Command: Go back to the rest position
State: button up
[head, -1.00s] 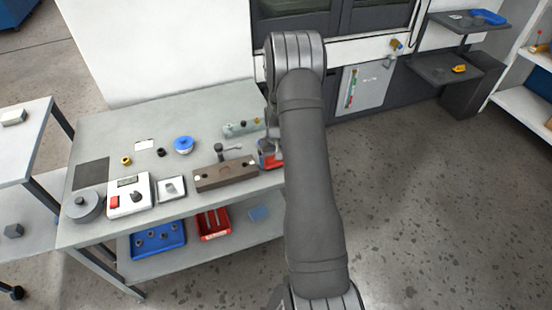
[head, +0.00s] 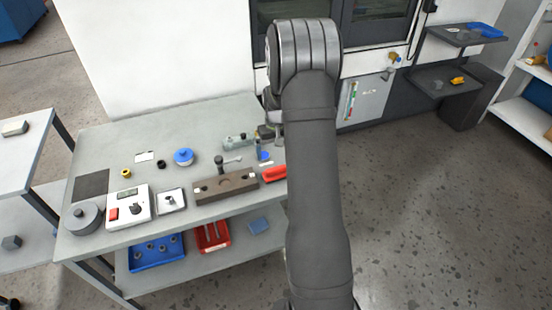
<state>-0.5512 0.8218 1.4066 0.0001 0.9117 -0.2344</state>
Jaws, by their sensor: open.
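My gripper (head: 263,150) is partly hidden behind my own arm, over the back right of the grey workbench (head: 105,150). Its jaws are open and hold nothing that I can see. A red object (head: 274,173) lies below it at the bench's right front edge, partly covered by my arm. A brown fixture block (head: 225,188) sits left of the red object, with a small valve-like part with a lever (head: 221,164) behind it. A grey-green cylindrical part (head: 237,141) lies at the back, just left of my gripper.
A blue round part (head: 183,156), a white control box (head: 127,207), a small white tray (head: 171,201) and a grey disc (head: 83,217) stand on the bench. Blue (head: 156,252) and red (head: 213,237) bins sit on the lower shelf. The floor at right is clear.

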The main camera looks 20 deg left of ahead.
aim_at(276, 170)
jog(key=shift+r, duration=0.35)
notch_tip(276, 170, down, 12)
jog(key=shift+r, duration=1.9)
jog(key=shift+f, duration=0.1)
